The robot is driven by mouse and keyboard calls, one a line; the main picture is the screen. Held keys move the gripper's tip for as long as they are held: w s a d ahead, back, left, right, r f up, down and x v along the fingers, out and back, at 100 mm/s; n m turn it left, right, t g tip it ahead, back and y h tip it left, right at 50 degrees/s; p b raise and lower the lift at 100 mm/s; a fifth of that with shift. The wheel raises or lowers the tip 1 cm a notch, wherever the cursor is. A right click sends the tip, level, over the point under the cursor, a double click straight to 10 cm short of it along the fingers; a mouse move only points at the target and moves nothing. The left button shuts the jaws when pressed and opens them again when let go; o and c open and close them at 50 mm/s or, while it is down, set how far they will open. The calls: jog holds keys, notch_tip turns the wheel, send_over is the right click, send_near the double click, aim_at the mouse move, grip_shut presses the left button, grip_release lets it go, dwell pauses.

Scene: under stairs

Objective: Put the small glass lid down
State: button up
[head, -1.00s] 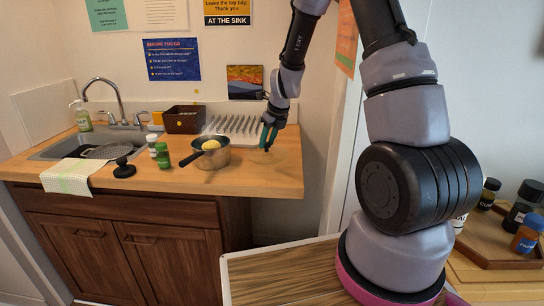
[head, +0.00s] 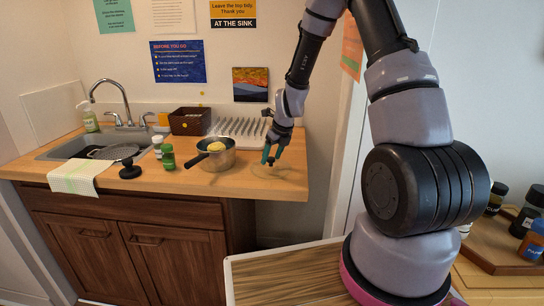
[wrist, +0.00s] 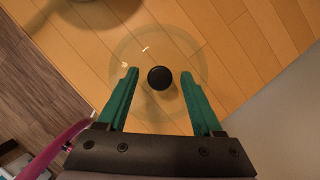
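The small glass lid (head: 277,172) is clear and hard to make out. It lies flat near the right end of the wooden counter, to the right of the pot. In the wrist view, the lid (wrist: 190,55) shows as a faint ring with a round black knob (wrist: 160,77) at its middle. My gripper (wrist: 160,75) has its two green fingers spread wide, one on each side of the knob, with a visible gap on both sides. In the head view, my gripper (head: 271,161) is low over the lid. Exact contact under the lid is not clear.
A ribbed white drying rack (head: 238,128) is behind. Green (head: 168,158) and white (head: 158,145) bottles stand farther left. The counter's front edge (head: 285,193) is close.

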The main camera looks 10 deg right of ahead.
jog(key=s+d+r+n, duration=0.1)
jog(key=s+r+n, duration=0.3)
jog(key=r, duration=0.5)
jog(key=s+d+r+n+t, duration=0.1)
jog(key=s+r+n, duration=0.2)
jog(key=s+r, duration=0.35)
jog(key=s+d+r+n, duration=0.15)
jog(key=r+n, duration=0.25)
jog(key=r, duration=0.7)
jog(key=s+d+r+n+t, duration=0.1)
jog(key=s+r+n, duration=0.3)
jog(key=s+n, duration=0.3)
jog(key=s+d+r+n+t, duration=0.1)
jog(key=s+r+n, duration=0.3)
jog(key=s+n, duration=0.4)
jog(key=s, duration=0.2)
jog(key=shift+s+r+n, duration=0.15)
jog(key=shift+s+n, duration=0.15)
